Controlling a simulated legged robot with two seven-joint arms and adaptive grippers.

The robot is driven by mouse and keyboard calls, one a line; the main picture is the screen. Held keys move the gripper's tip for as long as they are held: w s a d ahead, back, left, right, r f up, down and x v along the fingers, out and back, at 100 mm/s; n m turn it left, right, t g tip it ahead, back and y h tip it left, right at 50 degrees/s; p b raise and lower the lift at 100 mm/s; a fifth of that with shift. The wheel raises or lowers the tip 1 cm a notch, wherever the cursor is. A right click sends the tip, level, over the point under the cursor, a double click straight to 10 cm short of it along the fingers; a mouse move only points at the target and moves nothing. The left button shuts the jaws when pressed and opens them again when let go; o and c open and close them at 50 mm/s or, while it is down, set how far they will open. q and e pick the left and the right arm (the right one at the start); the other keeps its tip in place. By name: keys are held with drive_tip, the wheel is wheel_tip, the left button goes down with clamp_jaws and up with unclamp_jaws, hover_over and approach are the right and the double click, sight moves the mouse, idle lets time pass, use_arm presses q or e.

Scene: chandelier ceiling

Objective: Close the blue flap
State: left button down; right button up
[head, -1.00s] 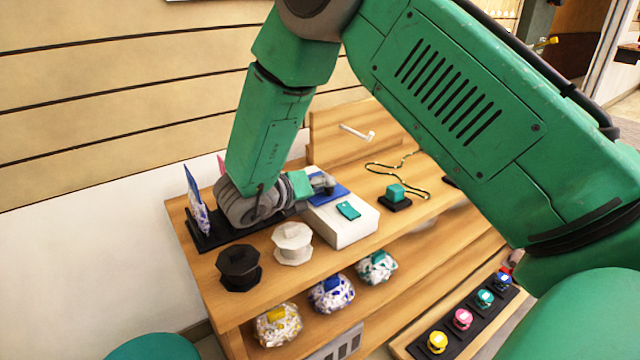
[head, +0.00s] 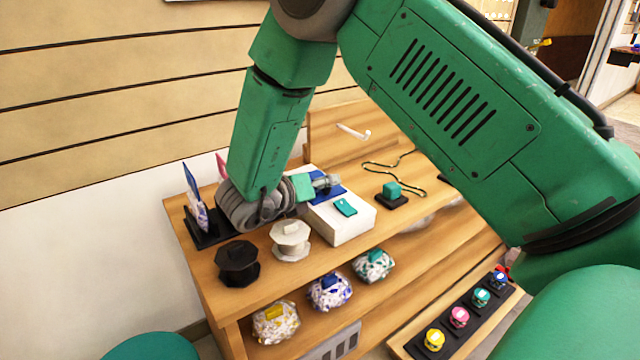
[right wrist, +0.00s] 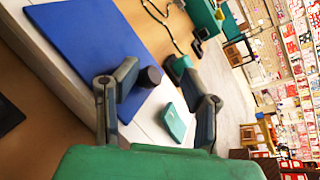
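The blue flap (head: 331,196) is a flat blue panel at the top of the white box (head: 345,229) on the wooden shelf. It appears roughly flat, but I cannot tell whether it is fully down. In the right wrist view the flap (right wrist: 85,45) fills the upper left. My right gripper (head: 328,182) is over the box beside the flap and partly hides it. One finger overlaps the flap's edge in that view; contact is unclear. My left gripper is not in view.
A teal tag (head: 345,207) lies on the box. White (head: 291,240) and black (head: 238,264) octagonal pots stand in front.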

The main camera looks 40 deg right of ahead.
drive_tip(key=shift+f, duration=0.1)
drive_tip(key=shift+a, duration=0.45)
drive_tip(key=v, duration=1)
drive_tip(key=shift+s+a+r, duration=0.1)
drive_tip(key=shift+a+r, duration=0.2)
drive_tip(key=shift+a, duration=0.25)
